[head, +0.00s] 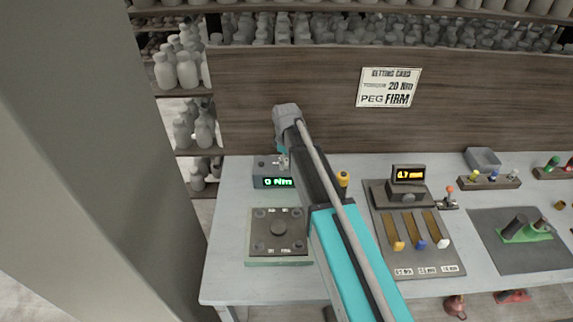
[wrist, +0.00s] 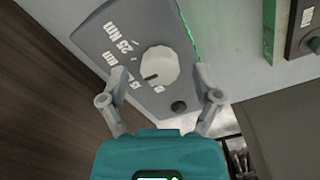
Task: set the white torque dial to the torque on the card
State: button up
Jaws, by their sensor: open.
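The setting card (head: 388,87) on the wooden back panel appears to read torque 20 Nm and peg FIRM. The grey torque box (head: 258,180) stands on the table below, its green display (head: 278,183) reading 0 Nm. In the wrist view the round white torque dial (wrist: 163,64) sits on the box's grey face, with a dark pointer mark toward the lower left. A printed 25 Nm label (wrist: 124,40) shows beside it; other labels are partly hidden by a finger. My gripper (wrist: 158,74) is open, one finger on each side of the dial; contact cannot be told.
To the right are a unit with an orange display (head: 408,174), coloured sliders (head: 421,243) and a dark mat with a green piece (head: 525,233). Shelves of bottles stand behind.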

jog(key=shift+f, duration=0.15)
grip_shut()
dwell(0.4)
jog(key=shift+m, duration=0.4)
jog(key=m, duration=1)
jog(key=shift+m, duration=0.4)
jog(key=m, duration=0.4)
jog(key=shift+d, duration=0.1)
